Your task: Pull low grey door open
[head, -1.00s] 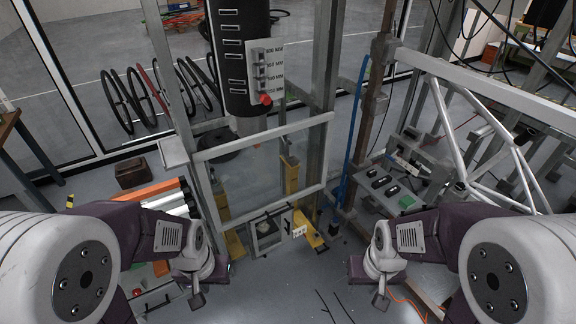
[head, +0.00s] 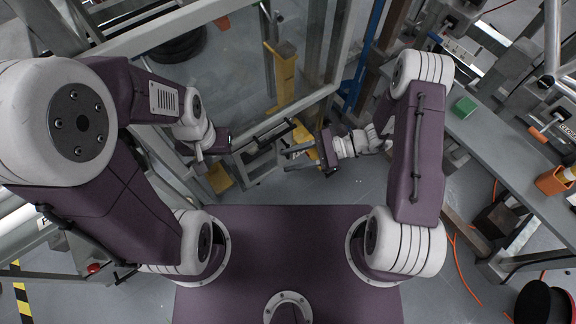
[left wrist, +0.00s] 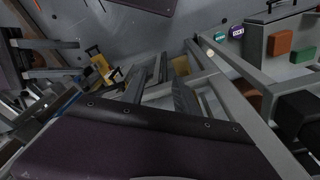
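The low grey door (head: 262,160) is a small framed panel low down in the middle of the head view, partly hidden by my grippers. A dark bar (head: 275,130) runs along its upper side. It appears closed, but the overlap makes this hard to tell. My left gripper (head: 238,151) is just left of it; in the left wrist view its two dark fingers (left wrist: 160,92) stand apart with grey framing behind. My right gripper (head: 297,156) points left at the door's right side, its two fingers apart. Contact with the door cannot be told.
Yellow brackets (head: 284,75) and grey uprights stand behind the door. A blue post (head: 365,50) rises to the right. A grey bench (head: 500,150) with a green block (head: 464,107) is at right. Orange cable (head: 455,265) lies on the floor.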

